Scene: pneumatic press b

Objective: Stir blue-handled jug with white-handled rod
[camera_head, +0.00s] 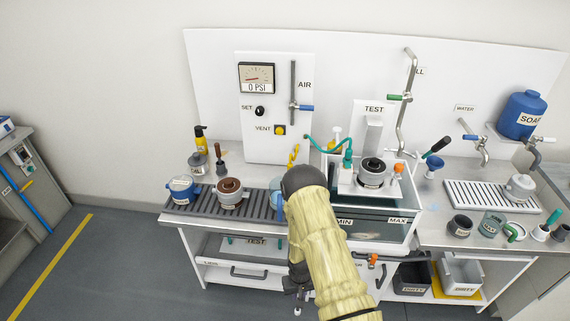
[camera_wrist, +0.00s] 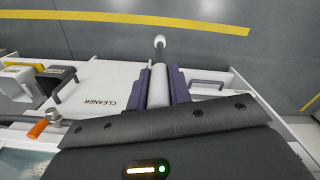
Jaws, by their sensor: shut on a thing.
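My gripper (camera_wrist: 162,86) is shut on the white-handled rod (camera_wrist: 158,88) in the wrist view. The pale handle lies between the two purple fingers, and a thin grey shaft with a rounded end (camera_wrist: 160,42) sticks out over the floor. In the head view my gripper hangs low in front of the bench, largely hidden by my arm. A light blue rounded piece (camera_head: 276,191) shows on the slatted rack, partly behind my arm; I cannot tell whether it is the blue-handled jug.
A clear water tank (camera_head: 408,232) is right of my arm. Green-handled vessels (camera_head: 491,224) stand on the right bench. Drawer handles (camera_wrist: 209,84) project near my gripper; floor in front is clear.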

